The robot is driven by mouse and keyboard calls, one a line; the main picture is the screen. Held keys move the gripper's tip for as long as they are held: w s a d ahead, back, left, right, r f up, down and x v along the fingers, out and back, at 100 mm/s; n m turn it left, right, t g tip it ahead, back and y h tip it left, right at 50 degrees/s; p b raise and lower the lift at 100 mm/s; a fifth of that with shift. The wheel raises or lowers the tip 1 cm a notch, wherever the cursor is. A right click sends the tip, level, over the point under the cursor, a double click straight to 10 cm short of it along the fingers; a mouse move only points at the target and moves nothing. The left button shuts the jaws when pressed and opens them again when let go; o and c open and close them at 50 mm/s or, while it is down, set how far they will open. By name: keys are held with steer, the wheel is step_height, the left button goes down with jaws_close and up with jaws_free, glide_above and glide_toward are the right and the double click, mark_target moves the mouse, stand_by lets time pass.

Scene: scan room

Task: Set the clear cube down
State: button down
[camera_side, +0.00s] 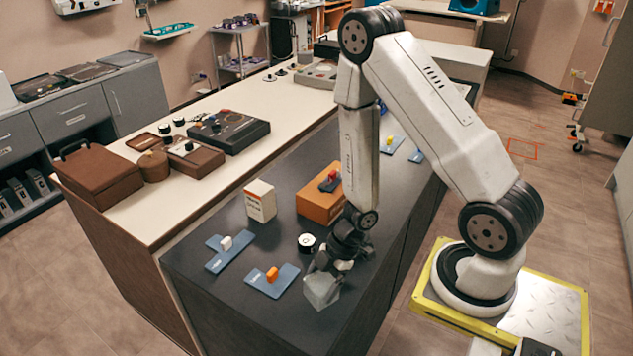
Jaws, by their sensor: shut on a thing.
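The clear cube (321,290) is a translucent, greyish block near the front end of the dark worktop. My gripper (328,268) points down and is shut on the cube, with its fingers at the cube's upper part. The cube looks slightly tilted in this view. I cannot tell whether its underside touches the dark worktop (225,290) or hangs just above it.
Left of the cube lies a blue mat (262,287) with an orange piece (272,274). Behind it is another blue mat (222,262) with a white piece (227,243). A black-and-white round item (307,243), a white box (261,201) and an orange box (318,206) stand farther back.

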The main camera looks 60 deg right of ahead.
steer(key=shift+f, duration=0.1)
jaws_free()
steer(key=v, duration=1.2)
stand_by(0.6)
stand_by(0.6)
